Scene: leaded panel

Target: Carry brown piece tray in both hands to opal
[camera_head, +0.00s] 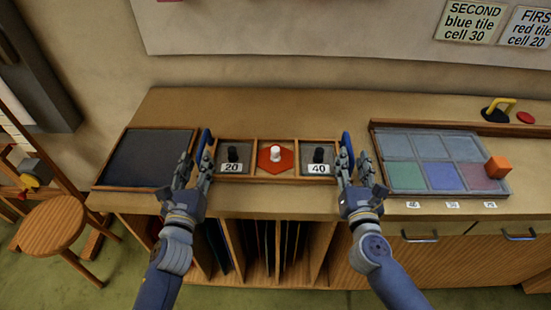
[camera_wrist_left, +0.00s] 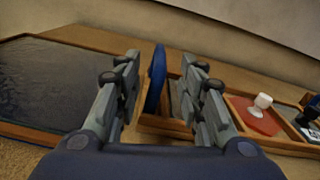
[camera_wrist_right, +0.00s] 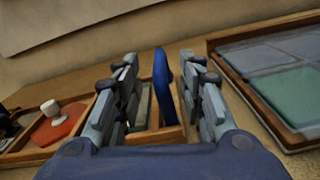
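The brown piece tray (camera_head: 245,177) stands on the bench with three compartments. Its left one holds a black-knobbed piece (camera_head: 232,155) marked 20, its middle one a red piece with a white knob (camera_head: 275,158), its right one a black-knobbed piece (camera_head: 318,156) marked 40. Blue upright handles are at its left end (camera_wrist_left: 156,78) and right end (camera_wrist_right: 162,85). My left gripper (camera_head: 194,168) is open, its fingers on either side of the left handle with gaps. My right gripper (camera_head: 356,168) is open around the right handle likewise. I cannot tell which surface is the opal.
A dark framed panel (camera_head: 150,158) lies left of the tray. A glass panel (camera_head: 430,150) with blue and reddish cells lies to the right, an orange cube (camera_head: 498,167) at its edge. A yellow-handled tool (camera_head: 497,110) is behind it. A stool (camera_head: 50,226) stands at left.

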